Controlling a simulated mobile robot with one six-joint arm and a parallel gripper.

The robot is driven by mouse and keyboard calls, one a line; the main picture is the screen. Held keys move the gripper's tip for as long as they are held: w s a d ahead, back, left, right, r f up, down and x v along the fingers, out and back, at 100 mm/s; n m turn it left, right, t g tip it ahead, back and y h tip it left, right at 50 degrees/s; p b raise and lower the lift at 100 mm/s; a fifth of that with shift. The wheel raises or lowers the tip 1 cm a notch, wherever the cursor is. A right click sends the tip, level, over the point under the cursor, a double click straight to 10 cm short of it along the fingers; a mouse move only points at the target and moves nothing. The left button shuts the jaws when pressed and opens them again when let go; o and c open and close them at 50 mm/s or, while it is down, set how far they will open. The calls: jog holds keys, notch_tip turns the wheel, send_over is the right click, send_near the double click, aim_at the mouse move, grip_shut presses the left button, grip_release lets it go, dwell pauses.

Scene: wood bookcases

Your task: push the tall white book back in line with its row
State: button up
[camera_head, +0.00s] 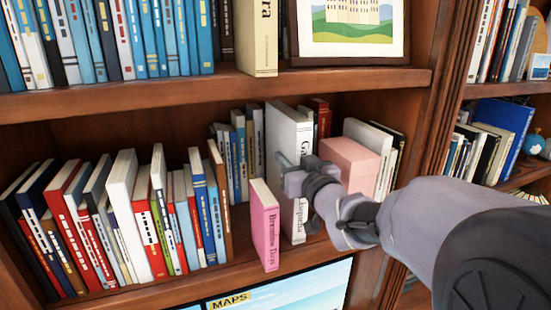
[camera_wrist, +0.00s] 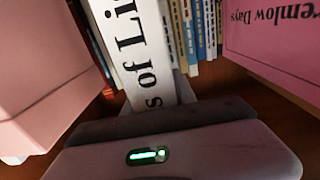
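The tall white book (camera_head: 284,135) stands upright on the middle shelf, and its lettered spine also shows in the wrist view (camera_wrist: 140,50). It sticks out toward me past the smaller books behind it to the left. My gripper (camera_head: 287,172) is in front of its spine and covers part of the title. In the wrist view the gripper's body (camera_wrist: 165,125) hides the near end of the spine. I cannot tell whether the fingers touch the book or how far apart they are.
A pink book (camera_head: 265,225) stands out at the shelf's front, left of the white book. A pink box (camera_head: 349,163) stands close on the right. Several leaning books (camera_head: 130,210) fill the left side. The upper shelf board (camera_head: 340,80) runs above my gripper.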

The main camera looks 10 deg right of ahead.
grip_shut()
dwell(0.4)
dwell(0.6)
jog(key=o, duration=0.7)
grip_release()
